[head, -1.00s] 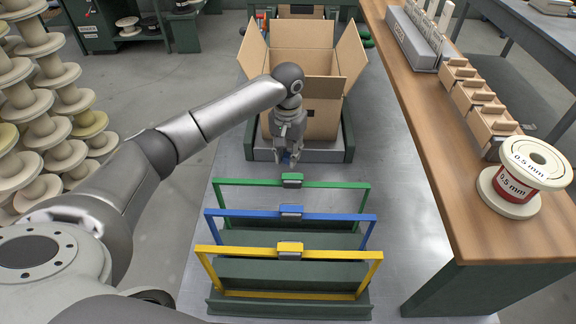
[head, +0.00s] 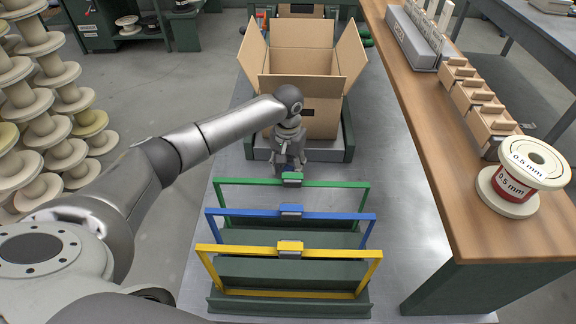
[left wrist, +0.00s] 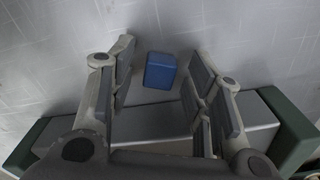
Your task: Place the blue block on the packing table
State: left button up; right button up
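The blue block (left wrist: 160,71) lies on the grey metal surface in the left wrist view, in the gap between my left gripper's spread fingers (left wrist: 162,62). Bare surface shows on both sides of it, so the fingers look clear of it. In the head view my left gripper (head: 288,168) points down between the open carton and the green frame, and a bit of blue shows at its fingertips. The grey metal table (head: 400,190) spreads under it. My right gripper is in neither current view.
An open cardboard carton (head: 318,112) stands just behind the gripper. Green (head: 340,184), blue (head: 340,217) and yellow (head: 330,250) frames stand in front. Table right of the frames is clear.

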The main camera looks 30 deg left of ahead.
pick_arm(q)
notch_tip(320, 180, up, 12)
jog(key=b, duration=0.1)
jog(key=shift+r, duration=0.15)
dwell(0.4)
dwell(0.5)
